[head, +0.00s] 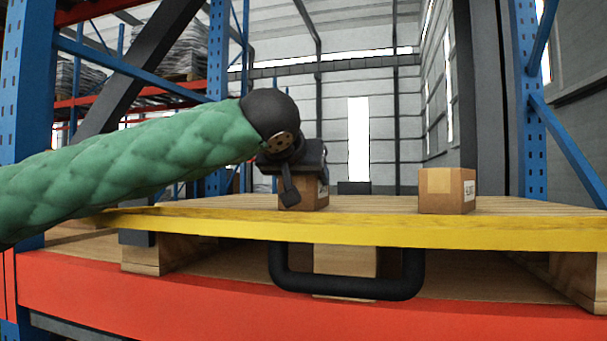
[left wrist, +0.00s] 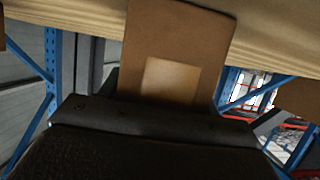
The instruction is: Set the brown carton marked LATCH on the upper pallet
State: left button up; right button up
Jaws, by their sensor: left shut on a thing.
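My left gripper (head: 290,190), at the end of the green-sleeved arm, is shut on a brown carton (head: 312,197). The carton is upright, at or just above the wooden deck of the upper pallet (head: 360,203); I cannot tell whether it touches. Dark print shows on its right side, too small to read. In the left wrist view the held carton (left wrist: 200,40) shows a pale tape patch, with the wooden deck (left wrist: 75,15) behind it. A second brown carton (head: 447,190) stands on the deck to the right, its label also unreadable. My right gripper is not in view.
A yellow front edge (head: 480,235) runs along the deck, with a black loop handle (head: 345,292) below it. A red beam (head: 180,300) lies below. Blue rack posts (head: 527,120) flank both sides. Deck between the two cartons is clear.

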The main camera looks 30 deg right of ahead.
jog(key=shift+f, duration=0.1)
pick_arm(q)
jog(key=o, duration=1.1)
jog(key=shift+o, duration=0.2)
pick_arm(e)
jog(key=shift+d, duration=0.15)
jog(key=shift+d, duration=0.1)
pick_arm(q)
jog(key=shift+r, duration=0.2)
jog(key=b+v, duration=0.1)
jog(key=v, duration=0.1)
jog(key=b+v, duration=0.3)
jog(key=v, duration=0.2)
jog(key=shift+a+f, duration=0.1)
jog(key=shift+f, duration=0.3)
jog(key=shift+b+v, duration=1.2)
jog(key=shift+v, duration=1.4)
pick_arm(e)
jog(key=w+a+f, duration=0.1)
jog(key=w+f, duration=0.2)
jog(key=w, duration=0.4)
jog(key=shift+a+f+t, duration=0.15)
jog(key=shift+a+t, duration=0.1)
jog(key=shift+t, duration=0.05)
pick_arm(q)
jog(key=shift+r, duration=0.15)
